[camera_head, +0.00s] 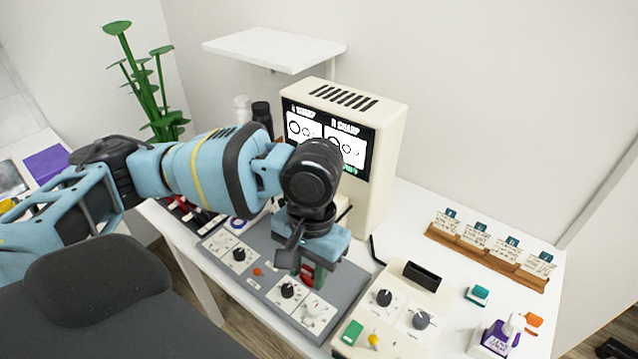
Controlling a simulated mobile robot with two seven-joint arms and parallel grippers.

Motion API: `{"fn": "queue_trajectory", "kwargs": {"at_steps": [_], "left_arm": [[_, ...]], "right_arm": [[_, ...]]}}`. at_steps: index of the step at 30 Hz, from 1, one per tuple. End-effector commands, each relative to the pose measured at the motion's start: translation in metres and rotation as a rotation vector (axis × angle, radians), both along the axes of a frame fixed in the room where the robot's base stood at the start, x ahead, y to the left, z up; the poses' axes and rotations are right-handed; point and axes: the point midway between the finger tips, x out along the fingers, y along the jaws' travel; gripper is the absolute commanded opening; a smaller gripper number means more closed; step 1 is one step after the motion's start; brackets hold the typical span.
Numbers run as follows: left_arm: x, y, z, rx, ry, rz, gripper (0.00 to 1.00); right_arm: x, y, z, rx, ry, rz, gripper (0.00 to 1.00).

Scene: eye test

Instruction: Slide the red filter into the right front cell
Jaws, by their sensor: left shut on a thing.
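My left gripper (306,268) comes down over the grey control panel (345,290) in front of the cream vision tester (385,160). It is shut on a small red piece, which looks like the red filter (307,271); a green part shows right beside it. Most of the held piece is hidden by the fingers. The tester's screen (335,140) shows two white panels with rings. My arm covers the lower front of the tester, so I cannot make out the right front cell. My right gripper is not in view.
A cream control box (392,330) with dials stands right of the panel. Further right are a wooden card rack (487,256), a teal block (477,294) and a purple bottle (497,338). A plant (150,85) stands behind my arm. White tabletop (415,215) lies clear behind the box.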

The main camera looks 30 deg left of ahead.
Motion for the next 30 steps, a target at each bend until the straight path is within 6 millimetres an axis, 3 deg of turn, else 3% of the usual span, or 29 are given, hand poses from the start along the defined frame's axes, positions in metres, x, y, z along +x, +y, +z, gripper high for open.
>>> {"fn": "queue_trajectory", "kwargs": {"at_steps": [9,14,21,25,30], "left_arm": [[0.006,0.002,0.004,0.001,-0.003,0.000,0.12],[0.035,0.014,0.023,0.004,-0.015,-0.010,0.12],[0.084,0.050,0.062,0.007,-0.026,-0.043,0.12],[0.098,0.068,0.075,0.005,-0.019,-0.060,0.12],[0.105,0.081,0.080,0.000,-0.007,-0.076,0.12]], "right_arm": [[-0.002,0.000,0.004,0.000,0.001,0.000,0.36],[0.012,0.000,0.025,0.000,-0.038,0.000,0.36],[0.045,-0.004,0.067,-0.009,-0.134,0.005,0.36],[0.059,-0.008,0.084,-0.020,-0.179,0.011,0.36],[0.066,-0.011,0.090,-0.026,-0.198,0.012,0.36]]}}
